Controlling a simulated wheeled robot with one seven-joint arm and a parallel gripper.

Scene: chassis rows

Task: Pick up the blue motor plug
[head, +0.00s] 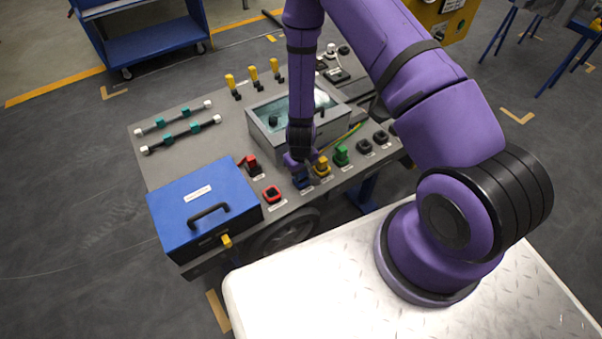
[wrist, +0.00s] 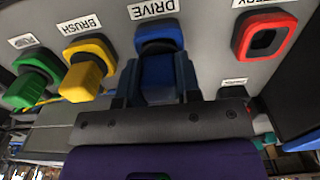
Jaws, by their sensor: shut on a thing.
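The blue motor plug (wrist: 158,78) sits at the socket labelled DRIVE in the wrist view, with a dark blue socket (wrist: 157,33) behind it. My gripper (wrist: 153,85) has its fingers on both sides of the blue plug and is shut on it. In the head view the blue plug (head: 303,182) shows at the front edge of the grey chassis top, partly hidden by my gripper (head: 299,165). I cannot tell whether the plug is still fully in its socket.
A yellow plug (wrist: 88,72) labelled BRUSH and a green plug (wrist: 30,85) stand on one side. An empty red-framed socket (wrist: 264,39) is on the other. In the head view, a blue box (head: 178,222) and a clear-lidded grey box (head: 262,128) stand nearby.

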